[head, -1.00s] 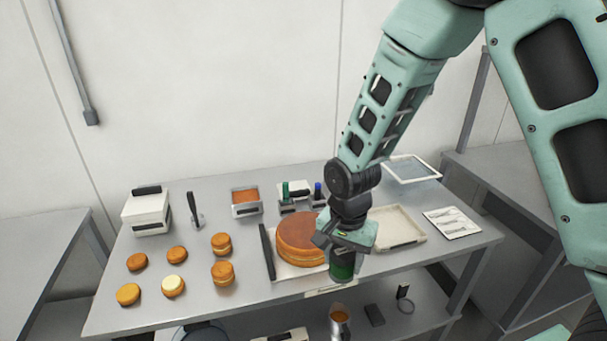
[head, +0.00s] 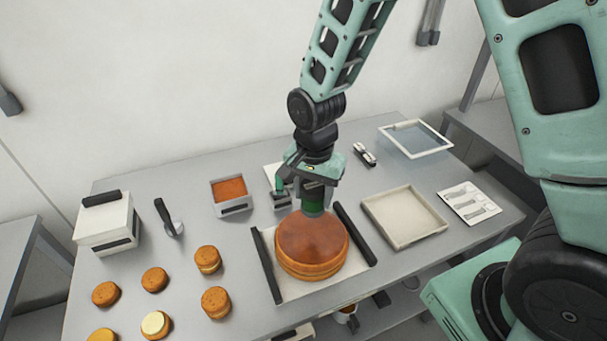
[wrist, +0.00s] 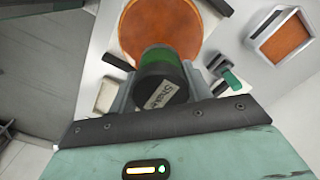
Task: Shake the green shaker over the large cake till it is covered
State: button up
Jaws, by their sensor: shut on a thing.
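The large cake (head: 312,248) is a round, brown-topped cake on a white board (head: 290,288) between two dark bars. Its visible top looks plain brown with no coating that I can make out. My gripper (head: 312,182) is shut on the green shaker (head: 313,200) and holds it over the back part of the cake. In the wrist view the shaker (wrist: 163,78) shows a dark, labelled end towards the camera, with its green body towards the cake (wrist: 140,30). The gap between shaker and cake is hard to judge.
Small cakes (head: 207,259) stand at left. A tray of orange-brown filling (head: 230,190) and a holder with a green-handled tool (head: 279,187) stand behind the large cake. An empty shallow tray (head: 403,217) lies right; a white box (head: 105,222) stands far left.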

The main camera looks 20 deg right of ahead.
aim_at(306, 208)
jog(key=shift+w+f, duration=0.1)
jog(key=shift+w, duration=0.05)
jog(key=shift+f+b, duration=1.8)
jog(key=shift+f, duration=0.35)
jog(key=shift+a, duration=0.4)
jog(key=shift+a, duration=0.35)
